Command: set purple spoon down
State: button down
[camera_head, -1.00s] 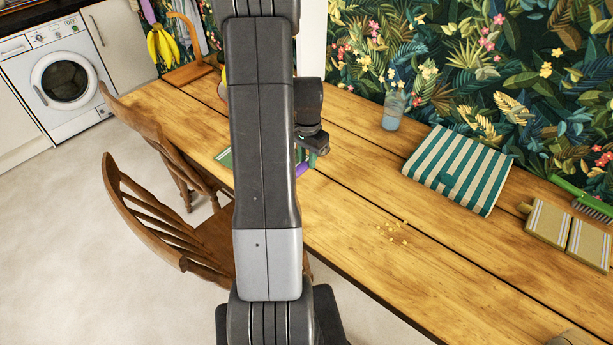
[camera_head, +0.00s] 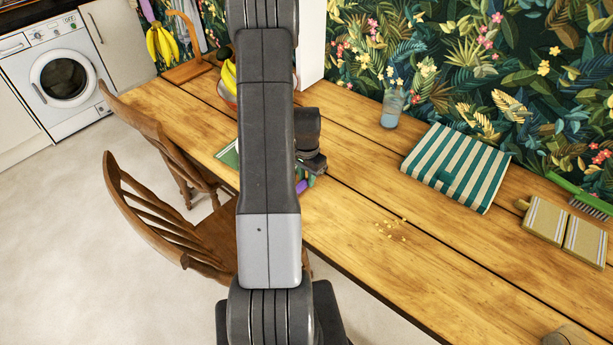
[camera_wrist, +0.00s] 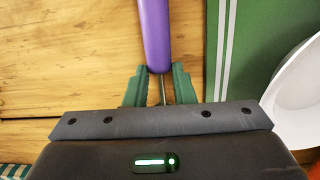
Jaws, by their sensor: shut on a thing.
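The purple spoon (camera_wrist: 154,35) shows in the wrist view as a purple handle with a thin metal neck running back between the green fingertips. My gripper (camera_wrist: 159,88) is shut on that thin neck. In the head view a small purple bit of the spoon (camera_head: 301,187) shows beside my gripper (camera_head: 311,180), low over the wooden table (camera_head: 340,215). My arm hides most of the spoon there. I cannot tell whether the spoon touches the table.
A green mat with pale stripes (camera_wrist: 260,40) and a white dish (camera_wrist: 295,85) lie right of the gripper in the wrist view. A striped cloth (camera_head: 457,167), a glass vase (camera_head: 392,108) and crumbs (camera_head: 392,229) are on the table. Bare wood lies between gripper and cloth.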

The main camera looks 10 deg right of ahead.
jog(key=shift+f, duration=0.25)
jog(key=c, duration=1.2)
grip_release()
jog(key=shift+r, duration=0.1)
notch_tip(320, 180, up, 12)
jog(key=shift+r, duration=0.2)
